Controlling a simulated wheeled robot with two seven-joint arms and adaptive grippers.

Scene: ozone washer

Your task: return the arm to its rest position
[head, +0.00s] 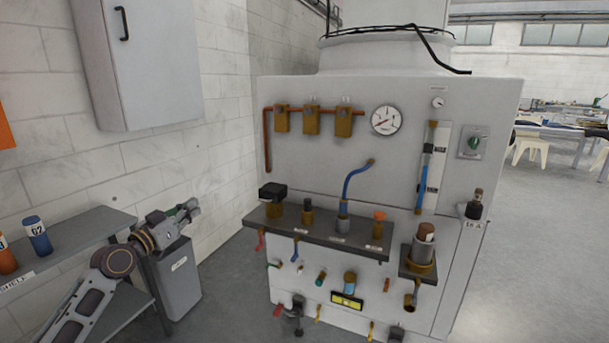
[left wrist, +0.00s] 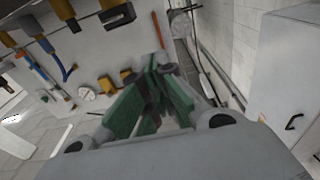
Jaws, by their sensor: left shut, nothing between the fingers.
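My left arm comes in from the lower left in the head view. Its gripper (head: 190,209) is shut and empty, above a grey bin and to the left of the washer (head: 290,175). In the left wrist view the gripper's green finger pads (left wrist: 152,88) come together at the tips with nothing between them. The washer's front with its gauge (head: 386,120) and shelf (head: 325,232) stands apart from the gripper. My right gripper is not in either view.
A shelf (head: 75,239) at the left holds a blue bottle (head: 38,236) and an orange bottle (head: 6,258). The grey bin (head: 178,280) stands beside it. A wall cabinet (head: 150,65) hangs above.

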